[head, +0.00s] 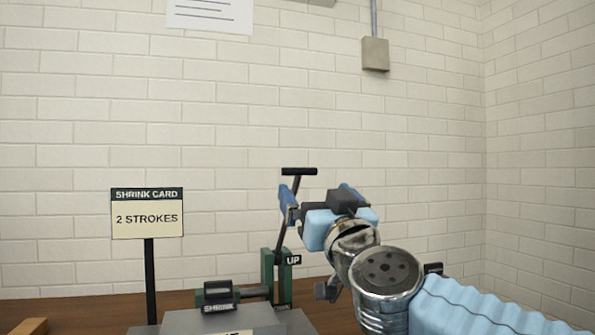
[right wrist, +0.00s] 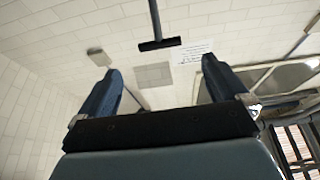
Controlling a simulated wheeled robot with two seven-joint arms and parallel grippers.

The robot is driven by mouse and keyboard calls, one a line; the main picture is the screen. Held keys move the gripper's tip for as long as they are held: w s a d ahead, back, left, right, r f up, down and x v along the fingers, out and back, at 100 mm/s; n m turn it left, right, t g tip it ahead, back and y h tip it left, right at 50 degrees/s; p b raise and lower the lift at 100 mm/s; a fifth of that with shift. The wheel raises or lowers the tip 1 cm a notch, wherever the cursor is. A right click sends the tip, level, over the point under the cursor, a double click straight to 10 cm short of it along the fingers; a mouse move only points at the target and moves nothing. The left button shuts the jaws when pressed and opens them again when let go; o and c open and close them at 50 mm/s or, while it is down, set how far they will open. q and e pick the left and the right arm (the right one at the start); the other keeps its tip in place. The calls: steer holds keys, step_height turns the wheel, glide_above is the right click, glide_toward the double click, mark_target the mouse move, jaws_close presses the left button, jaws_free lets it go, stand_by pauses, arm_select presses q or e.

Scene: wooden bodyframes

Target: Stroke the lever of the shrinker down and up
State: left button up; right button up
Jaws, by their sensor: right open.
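The shrinker has a green frame (head: 268,272) with an UP label and a partly hidden lower label. Its dark lever (head: 296,183) rises from the frame on the UP side, leaning slightly right, with a black crossbar handle at the top. My right gripper (head: 291,200) is open and empty beside the upper lever, just below the crossbar; one blue finger overlaps the lever rod in the head view. In the right wrist view the crossbar handle (right wrist: 160,44) shows beyond the two spread fingers, with no visible contact. My left gripper is not in view.
A sign (head: 147,213) reading "SHRINK CARD, 2 STROKES" stands on a black post left of the shrinker. A grey block (head: 190,322) is in front, on the wooden bench (head: 70,308). A wooden piece (head: 28,326) lies at far left. A brick wall is behind.

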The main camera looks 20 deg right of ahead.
mark_target(301, 173)
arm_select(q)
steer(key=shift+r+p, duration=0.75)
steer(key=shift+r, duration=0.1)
arm_select(e)
steer(key=x, duration=1)
steer(key=shift+w, duration=0.35)
steer(key=shift+c, duration=0.5)
